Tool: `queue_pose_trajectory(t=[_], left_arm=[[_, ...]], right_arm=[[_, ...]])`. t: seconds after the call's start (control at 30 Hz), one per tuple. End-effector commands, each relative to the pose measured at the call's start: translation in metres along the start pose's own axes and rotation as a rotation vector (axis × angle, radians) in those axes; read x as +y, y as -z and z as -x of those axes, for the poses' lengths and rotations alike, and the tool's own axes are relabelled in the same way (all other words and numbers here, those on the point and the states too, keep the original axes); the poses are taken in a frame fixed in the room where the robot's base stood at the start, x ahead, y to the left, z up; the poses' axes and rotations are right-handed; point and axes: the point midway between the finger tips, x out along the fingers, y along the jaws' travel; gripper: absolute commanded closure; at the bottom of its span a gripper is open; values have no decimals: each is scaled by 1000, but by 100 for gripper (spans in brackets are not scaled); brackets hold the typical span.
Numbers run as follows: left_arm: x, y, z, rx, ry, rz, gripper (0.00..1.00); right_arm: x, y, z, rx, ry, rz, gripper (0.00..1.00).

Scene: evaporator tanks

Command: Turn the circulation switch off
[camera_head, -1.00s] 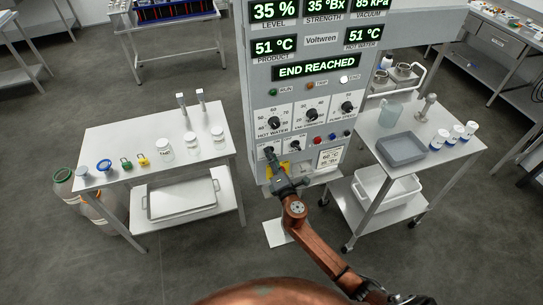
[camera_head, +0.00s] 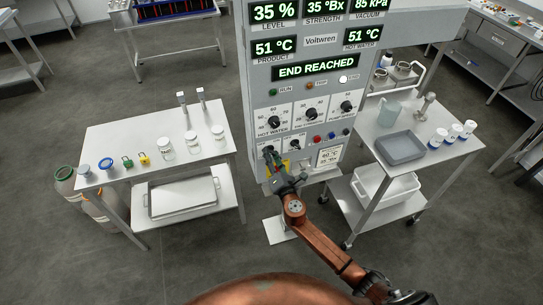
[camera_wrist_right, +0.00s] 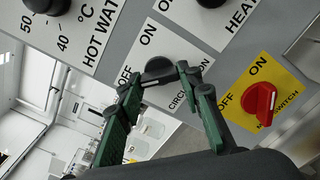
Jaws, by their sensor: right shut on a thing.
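The circulation switch is a black knob (camera_wrist_right: 159,68) on a white plate marked ON, OFF and CIRCULATION in the right wrist view. My right gripper (camera_wrist_right: 158,76), with green finger pads, is shut on this knob, one finger on each side. The fingers partly cover the knob, so I cannot tell clearly which mark it points to. In the head view my right gripper (camera_head: 270,157) is at the lower left of the grey control panel (camera_head: 258,95). My left gripper is not in view.
The red main switch (camera_wrist_right: 260,103) on its yellow plate is close to the right of the gripper. The heat switch (camera_head: 295,145) and the hot water dial (camera_head: 274,122) are also near. A side table (camera_head: 110,150) stands left and a trolley (camera_head: 440,160) right.

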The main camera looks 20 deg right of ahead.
Motion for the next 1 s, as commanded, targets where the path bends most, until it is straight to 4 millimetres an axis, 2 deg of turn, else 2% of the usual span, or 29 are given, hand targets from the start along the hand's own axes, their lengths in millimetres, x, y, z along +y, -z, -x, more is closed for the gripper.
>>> queue_pose_trajectory(t=[0.13,0.17,0.4,0.77,0.87,1.0], left_arm=[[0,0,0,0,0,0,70],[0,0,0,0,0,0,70],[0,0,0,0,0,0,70],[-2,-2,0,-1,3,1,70],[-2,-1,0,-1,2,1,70],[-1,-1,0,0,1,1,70]], right_arm=[[-1,2,0,2,1,3,91],[-1,2,0,2,1,3,66],[-1,1,0,1,1,1,50],[-1,1,5,1,1,0,49],[-2,1,17,1,1,-1,49],[-2,1,45,2,3,-1,49]])
